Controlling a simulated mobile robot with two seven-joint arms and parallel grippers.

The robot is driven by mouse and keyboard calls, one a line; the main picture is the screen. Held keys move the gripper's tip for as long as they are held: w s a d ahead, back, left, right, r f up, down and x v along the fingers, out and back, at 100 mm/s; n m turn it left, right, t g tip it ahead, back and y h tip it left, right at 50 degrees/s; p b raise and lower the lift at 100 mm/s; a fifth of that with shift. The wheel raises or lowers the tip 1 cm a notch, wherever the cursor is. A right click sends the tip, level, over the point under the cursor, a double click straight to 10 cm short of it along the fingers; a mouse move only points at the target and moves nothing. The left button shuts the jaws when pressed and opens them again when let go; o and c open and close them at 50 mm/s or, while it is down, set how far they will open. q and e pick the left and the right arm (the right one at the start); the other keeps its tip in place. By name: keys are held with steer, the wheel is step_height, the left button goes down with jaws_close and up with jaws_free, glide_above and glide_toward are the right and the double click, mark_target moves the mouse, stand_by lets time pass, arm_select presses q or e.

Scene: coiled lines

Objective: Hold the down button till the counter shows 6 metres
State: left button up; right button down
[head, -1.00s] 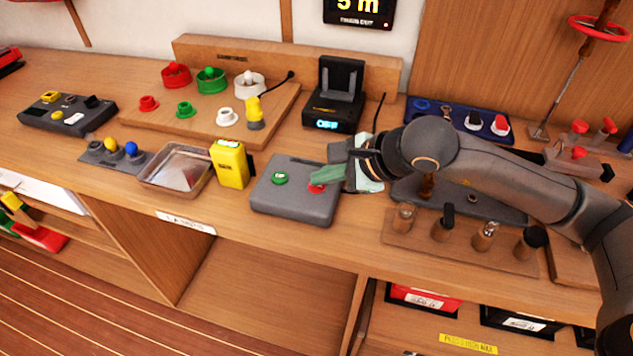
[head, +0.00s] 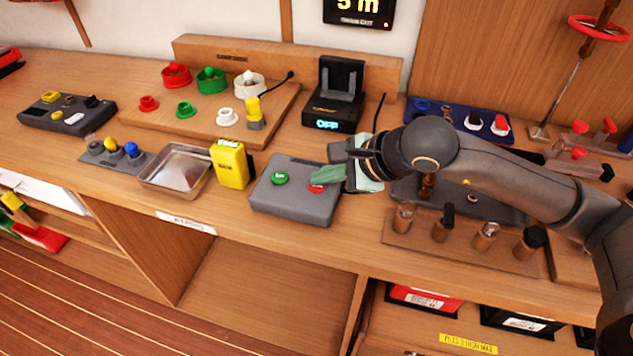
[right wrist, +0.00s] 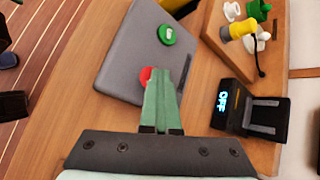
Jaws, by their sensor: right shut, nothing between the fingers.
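The grey button box (head: 290,207) lies on the bench with a green button (head: 280,178) on its left and a red button (head: 317,188) on its right. My right gripper (head: 314,178) is shut and empty, its green fingertips at the red button. The right wrist view shows the fingertips (right wrist: 160,80) over part of the red button (right wrist: 145,75); I cannot tell whether it is pressed in. The green button (right wrist: 167,35) is clear. The counter (head: 358,10) on the wall reads 5 m, its top cut off. My left gripper is out of view.
A yellow handheld unit (head: 230,165) and a metal tray (head: 175,167) stand left of the box. A black dock (head: 333,100) reading OFF is behind it. A board with several pegs (head: 460,238) lies to the right, below my arm.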

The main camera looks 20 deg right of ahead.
mark_target(323, 188)
stand_by(0.3)
steer(key=shift+r+p, duration=0.35)
steer(key=shift+r, duration=0.5)
steer(key=shift+r+p, duration=1.3)
steer(key=shift+r, duration=1.3)
steer(key=shift+f, duration=0.1)
